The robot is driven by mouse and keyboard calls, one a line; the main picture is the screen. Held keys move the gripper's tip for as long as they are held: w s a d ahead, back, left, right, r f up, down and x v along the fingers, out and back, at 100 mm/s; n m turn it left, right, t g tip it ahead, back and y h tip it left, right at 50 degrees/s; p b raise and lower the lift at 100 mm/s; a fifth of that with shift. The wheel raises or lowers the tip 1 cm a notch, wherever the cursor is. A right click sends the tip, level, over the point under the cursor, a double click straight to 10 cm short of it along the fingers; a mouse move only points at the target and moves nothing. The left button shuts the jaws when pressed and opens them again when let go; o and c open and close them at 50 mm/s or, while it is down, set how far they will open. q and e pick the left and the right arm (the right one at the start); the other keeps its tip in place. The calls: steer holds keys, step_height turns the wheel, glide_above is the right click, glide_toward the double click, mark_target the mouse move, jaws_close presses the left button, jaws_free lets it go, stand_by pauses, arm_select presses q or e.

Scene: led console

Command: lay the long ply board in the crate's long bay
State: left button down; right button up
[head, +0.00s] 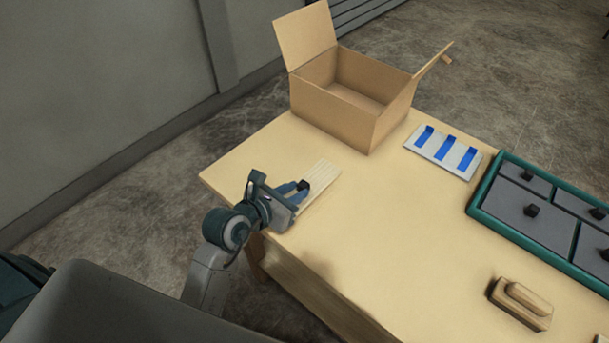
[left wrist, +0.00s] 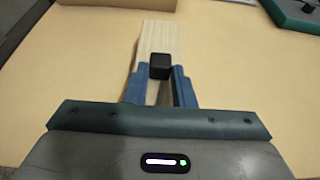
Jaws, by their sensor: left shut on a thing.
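The long ply board (head: 323,176) is a pale, grooved strip with a black knob, near the table's left edge. In the left wrist view the board (left wrist: 161,35) runs away from me. My left gripper (head: 301,187) has its blue fingers on either side of the black knob (left wrist: 160,66) and is shut on it. I cannot tell whether the board touches the table. The teal-rimmed crate (head: 510,236) is at the right, cut off by the picture edge. Grey panels with black knobs show in its bays. My right gripper is not in view.
An open cardboard box (head: 335,112) stands at the table's back. A light plate with blue strips (head: 437,161) lies between box and crate. A wooden block with a handle (head: 521,304) is near the front right. The middle of the table (head: 390,230) is clear.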

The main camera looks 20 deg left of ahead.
arm_select(q)
steer(key=w, duration=0.2)
steer(key=w+a+p, duration=0.1)
steer(key=w, duration=0.4)
steer(key=shift+w+a+f, duration=0.15)
steer(key=shift+w+f, duration=0.1)
steer(key=shift+w, duration=0.05)
steer(key=shift+w+f, duration=0.1)
steer(key=shift+w, duration=0.2)
steer(key=shift+w+f, duration=0.1)
steer(key=shift+f, duration=0.2)
step_height(320, 180, down, 2)
steer(key=shift+f+p, duration=0.1)
steer(key=shift+p, duration=0.35)
steer(key=shift+f, duration=0.4)
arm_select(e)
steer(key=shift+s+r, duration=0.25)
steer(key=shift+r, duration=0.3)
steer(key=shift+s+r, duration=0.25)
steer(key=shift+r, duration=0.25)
arm_select(q)
steer(key=shift+f, duration=0.1)
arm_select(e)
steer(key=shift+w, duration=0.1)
arm_select(q)
steer(key=c, duration=1.2)
jaws_free()
steer(key=shift+c, duration=0.2)
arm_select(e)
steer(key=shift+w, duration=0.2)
